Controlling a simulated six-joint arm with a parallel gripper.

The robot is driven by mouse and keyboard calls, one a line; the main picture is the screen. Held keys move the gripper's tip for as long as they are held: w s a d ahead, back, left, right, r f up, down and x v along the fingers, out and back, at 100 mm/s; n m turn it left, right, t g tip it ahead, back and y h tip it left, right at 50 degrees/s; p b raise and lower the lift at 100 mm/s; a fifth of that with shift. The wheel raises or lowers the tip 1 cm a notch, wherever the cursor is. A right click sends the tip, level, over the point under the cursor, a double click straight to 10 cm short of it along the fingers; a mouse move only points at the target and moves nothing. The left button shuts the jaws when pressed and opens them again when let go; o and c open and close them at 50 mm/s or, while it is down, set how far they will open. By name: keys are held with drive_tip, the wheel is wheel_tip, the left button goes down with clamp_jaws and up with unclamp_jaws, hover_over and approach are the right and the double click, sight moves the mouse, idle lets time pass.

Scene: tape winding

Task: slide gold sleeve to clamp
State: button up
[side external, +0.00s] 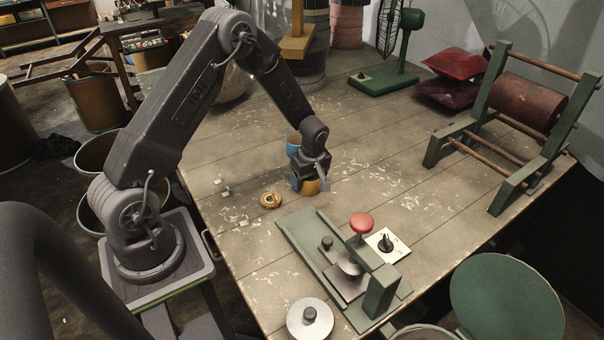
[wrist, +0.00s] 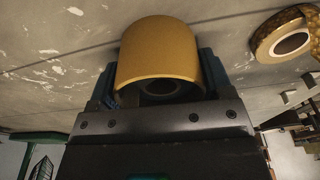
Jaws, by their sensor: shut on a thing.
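The gold sleeve (wrist: 160,48) is a short yellow-gold tube with a dark hollow end. It fills the middle of the wrist view between the jaws of my gripper (wrist: 155,85), which is shut on it. In the side view my gripper (side external: 312,180) is low over the table, with part of the gold sleeve (side external: 309,187) showing beneath it. The green winding fixture (side external: 310,250) lies to the front of my gripper. I cannot tell which part is the clamp.
A gold tape roll (side external: 270,200) lies on the table left of my gripper; it also shows in the wrist view (wrist: 288,38). A loose metal disc (side external: 310,318) sits at the front edge.

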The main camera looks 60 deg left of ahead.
drive_tip(key=shift+d, duration=0.4)
drive_tip(key=o, duration=0.9)
drive_tip(key=shift+r, duration=0.1)
drive_tip(key=r, duration=0.4)
drive_tip(key=d+r, duration=0.1)
drive_tip(key=r, duration=0.4)
drive_tip(key=d+r, duration=0.1)
drive_tip(key=r, duration=0.3)
drive_tip(key=shift+r, duration=0.25)
